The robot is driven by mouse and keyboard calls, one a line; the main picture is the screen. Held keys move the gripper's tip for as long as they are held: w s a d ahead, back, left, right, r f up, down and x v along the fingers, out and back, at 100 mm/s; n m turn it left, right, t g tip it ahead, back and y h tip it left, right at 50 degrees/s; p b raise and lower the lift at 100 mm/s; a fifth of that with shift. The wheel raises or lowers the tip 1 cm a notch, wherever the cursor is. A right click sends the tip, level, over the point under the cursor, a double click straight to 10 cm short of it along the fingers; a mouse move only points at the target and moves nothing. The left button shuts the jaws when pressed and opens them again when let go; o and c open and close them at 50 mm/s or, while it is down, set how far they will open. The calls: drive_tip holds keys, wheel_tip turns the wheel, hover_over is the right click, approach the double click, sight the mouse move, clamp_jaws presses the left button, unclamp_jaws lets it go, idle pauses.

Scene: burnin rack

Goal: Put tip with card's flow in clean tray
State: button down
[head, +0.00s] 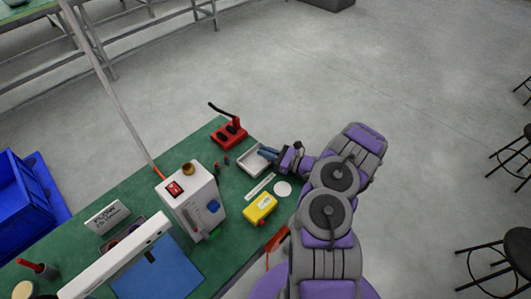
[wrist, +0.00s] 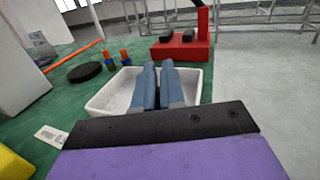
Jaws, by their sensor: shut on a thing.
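The white tray (head: 247,171) lies near the bench's right edge; it fills the middle of the wrist view (wrist: 104,103). My gripper (head: 265,153) reaches in from the right. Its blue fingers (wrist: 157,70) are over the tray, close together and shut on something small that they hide. Two small orange-and-dark tips (wrist: 118,57) stand on the green bench top behind the tray; they also show left of it in the head view (head: 221,161). The card (head: 107,217), with "FLOW" printed on it, stands at the bench's left; its smaller text is too blurred to read.
A red stand (head: 230,136) with black parts is behind the tray. A white boxy machine (head: 194,196) with a red switch stands to its left. A yellow box (head: 260,208), a white strip (head: 261,185) and a white disc (head: 283,188) lie in front of it.

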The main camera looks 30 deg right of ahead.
drive_tip(key=c, duration=1.2)
unclamp_jaws()
drive_tip(key=shift+a, duration=0.2)
